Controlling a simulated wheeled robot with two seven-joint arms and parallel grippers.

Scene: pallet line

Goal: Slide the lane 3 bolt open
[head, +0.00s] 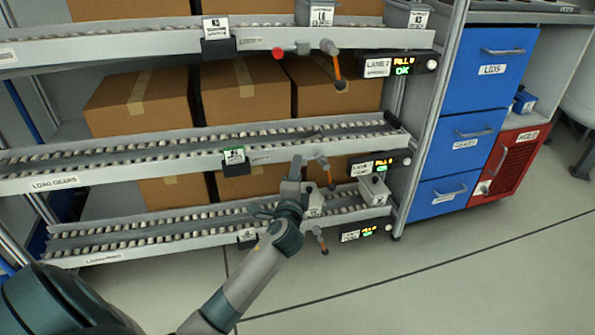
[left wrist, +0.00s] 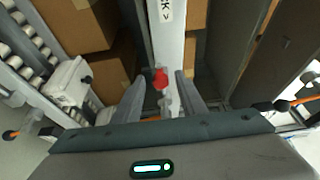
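The lane 3 rail (head: 150,241) is the lowest of three roller lanes in the head view. My left gripper (head: 294,172) is in front of the rack, close to the right part of the lower lanes, and its wrist hides part of the lane 3 rail. In the left wrist view, the gripper (left wrist: 162,84) has its two fingers apart. A red knob (left wrist: 161,78) shows between the fingertips, against a pale rail (left wrist: 170,45) with a partly visible label. I cannot tell whether the fingers touch it. In the head view this knob is hidden. My right gripper is not in view.
A small grey bin (head: 374,190) stands at the lane's right end. Cardboard boxes (head: 140,102) fill the rack. Blue drawers (head: 488,66) stand right; the floor in front is clear.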

